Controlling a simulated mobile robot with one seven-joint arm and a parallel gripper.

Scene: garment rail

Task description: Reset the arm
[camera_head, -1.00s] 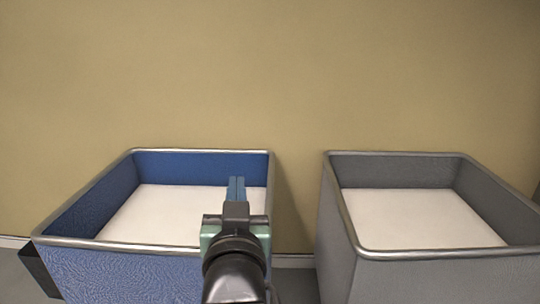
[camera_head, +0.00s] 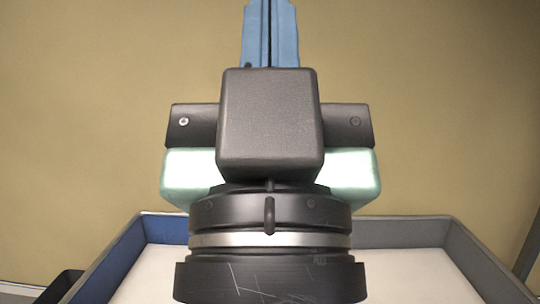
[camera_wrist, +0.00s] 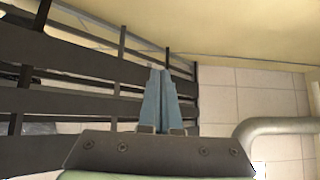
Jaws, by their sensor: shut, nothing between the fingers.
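My gripper (camera_head: 270,8) stands large in the middle of the head view, raised in front of the tan wall. Its two blue fingers point up and lie together with nothing between them. They also show shut and empty in the wrist view (camera_wrist: 159,78). The gripper's dark body and my wrist hide much of the middle of the head view, including the inner sides of both bins.
A blue bin (camera_head: 126,256) is at lower left and a grey bin (camera_head: 398,233) at lower right, both with pale floors showing. The wrist view shows dark slats (camera_wrist: 75,60), a pale tiled surface (camera_wrist: 262,95) and a grey rounded bar (camera_wrist: 275,126).

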